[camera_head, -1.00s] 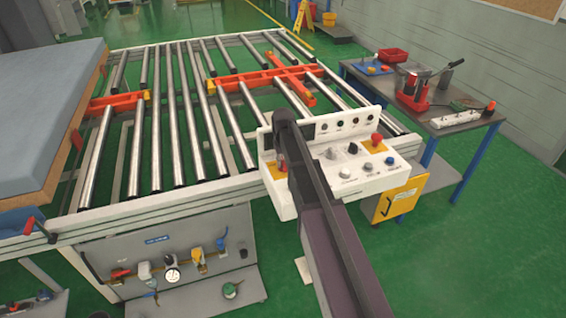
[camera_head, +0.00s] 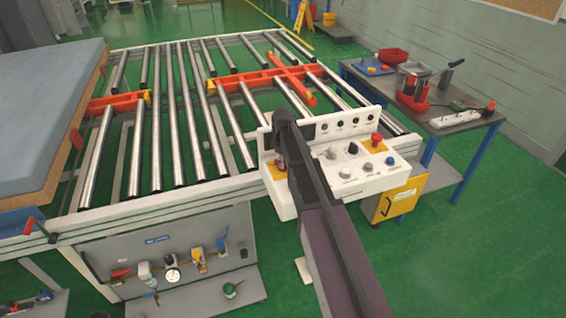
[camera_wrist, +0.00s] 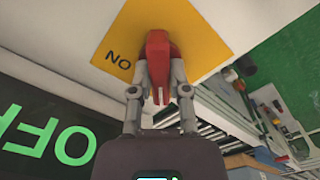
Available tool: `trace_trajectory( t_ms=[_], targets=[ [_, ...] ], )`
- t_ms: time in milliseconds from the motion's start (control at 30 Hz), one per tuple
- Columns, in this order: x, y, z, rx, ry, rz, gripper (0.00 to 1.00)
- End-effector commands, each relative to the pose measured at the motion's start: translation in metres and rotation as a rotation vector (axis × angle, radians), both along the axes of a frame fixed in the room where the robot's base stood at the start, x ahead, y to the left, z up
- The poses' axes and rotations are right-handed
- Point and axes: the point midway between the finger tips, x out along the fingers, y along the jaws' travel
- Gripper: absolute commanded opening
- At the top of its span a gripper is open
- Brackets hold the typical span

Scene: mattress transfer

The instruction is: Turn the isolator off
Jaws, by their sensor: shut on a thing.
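The isolator is a red handle (camera_wrist: 158,62) on a yellow plate (camera_wrist: 196,22) in the wrist view. The word "ON" is printed on the plate beside the handle. My gripper (camera_wrist: 158,88) is shut on the red handle, one finger on each side of it. In the head view my gripper (camera_head: 281,163) is at the left end of the white control panel (camera_head: 368,182), and my arm hides most of the isolator. Green "OFF" lettering (camera_wrist: 45,140) shows on a dark surface at the lower left of the wrist view.
The panel carries several knobs and a red button on yellow (camera_head: 376,141) to the right of my arm. The roller conveyor (camera_head: 180,110) lies behind, with a mattress (camera_head: 45,120) at the left. A side table (camera_head: 455,118) with tools stands at the right.

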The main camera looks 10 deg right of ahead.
Motion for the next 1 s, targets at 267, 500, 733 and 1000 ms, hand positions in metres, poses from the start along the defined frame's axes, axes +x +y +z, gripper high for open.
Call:
trace_trajectory(
  t_ms=[267, 500, 733, 1000],
  targets=[
    [-0.0022, -0.0005, -0.0004, -0.001, 0.005, 0.034, 0.00],
    [-0.0022, -0.0004, -0.0004, -0.001, 0.005, 0.034, 0.00],
    [-0.0015, -0.0002, -0.0003, -0.001, 0.003, 0.033, 0.57],
    [-0.0007, -0.0001, -0.0001, 0.000, 0.001, 0.032, 0.57]
  ],
)
